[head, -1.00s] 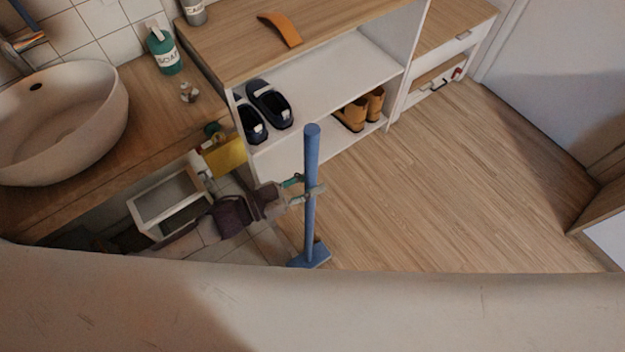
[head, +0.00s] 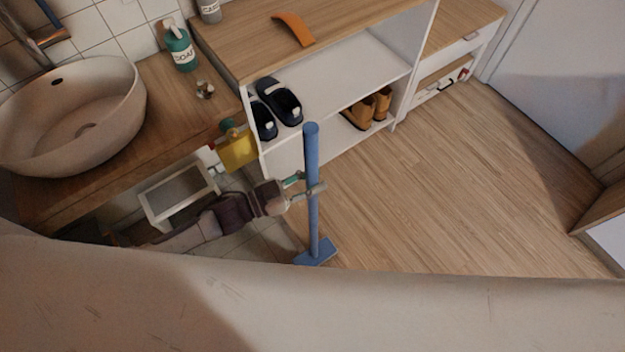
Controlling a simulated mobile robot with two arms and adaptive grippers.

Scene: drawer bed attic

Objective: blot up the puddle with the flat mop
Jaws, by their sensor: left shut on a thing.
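The flat mop (head: 312,150) is blue, with a long handle standing nearly upright and a flat rectangular head (head: 316,253) at its lower end, near the edge between the tiles and the wood floor. My left gripper (head: 308,188) comes in from the left and is shut on the handle around its middle. I cannot tell whether the head touches the floor. No puddle can be made out. My right gripper is not in view.
A shoe shelf (head: 345,60) with dark shoes (head: 278,100) and brown boots (head: 368,107) stands behind the mop. A wooden counter (head: 150,115) with a basin (head: 75,115) and soap bottle (head: 180,48) is at left. Wood floor (head: 450,180) is clear at right.

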